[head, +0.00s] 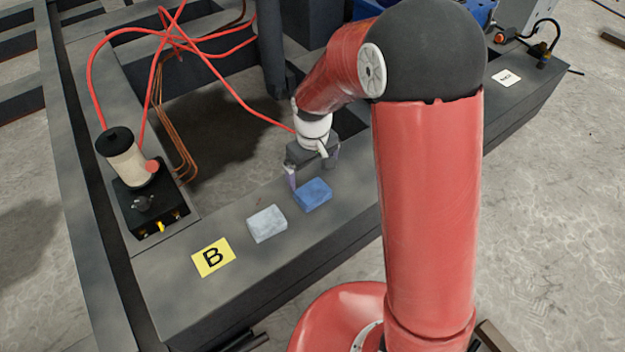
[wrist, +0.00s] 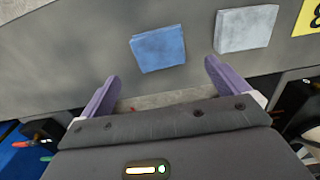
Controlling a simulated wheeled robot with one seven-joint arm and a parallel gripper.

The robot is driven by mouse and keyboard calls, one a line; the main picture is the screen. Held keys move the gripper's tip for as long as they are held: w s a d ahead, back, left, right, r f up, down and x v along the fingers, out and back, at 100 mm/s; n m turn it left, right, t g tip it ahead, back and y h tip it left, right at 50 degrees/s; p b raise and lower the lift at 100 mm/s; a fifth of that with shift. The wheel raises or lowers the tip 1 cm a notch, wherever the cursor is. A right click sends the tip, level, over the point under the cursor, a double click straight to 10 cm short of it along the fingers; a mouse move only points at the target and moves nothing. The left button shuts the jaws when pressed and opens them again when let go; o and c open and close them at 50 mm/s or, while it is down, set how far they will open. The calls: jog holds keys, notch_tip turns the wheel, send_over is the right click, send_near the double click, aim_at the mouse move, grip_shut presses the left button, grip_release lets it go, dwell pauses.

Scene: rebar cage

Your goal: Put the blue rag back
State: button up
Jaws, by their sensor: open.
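The blue rag (head: 313,194) is a folded square block lying flat on the grey beam. In the wrist view the blue rag (wrist: 158,48) lies ahead of the fingertips, a little left of the middle of the gap. My gripper (head: 312,172) is just behind the rag in the head view, pointing down. In the wrist view my gripper (wrist: 160,75) has its two purple fingers wide apart with nothing between them. A gap shows between the fingertips and the rag. One finger is partly hidden in the head view.
A light grey rag (head: 267,223) lies left of the blue one; it also shows in the wrist view (wrist: 245,28). A black box with a canister (head: 127,160) and red hoses stands left.

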jog(key=shift+r, duration=1.75)
jog(key=s+d+r+m+t, duration=0.2)
jog(key=s+d+r+m, duration=0.1)
jog(key=s+d+r, duration=0.4)
jog(key=s+d+r+m+t, duration=0.3)
jog(key=s+d+r, duration=0.3)
jog(key=s+r, duration=0.4)
jog(key=s, duration=0.3)
jog(key=shift+d+r+m+t, duration=0.3)
jog(key=shift+d+m, duration=0.05)
jog(key=shift+m, duration=0.05)
notch_tip(320, 180, up, 4)
jog(key=p, duration=0.3)
jog(key=shift+f+p, duration=0.2)
jog(key=shift+p, duration=0.2)
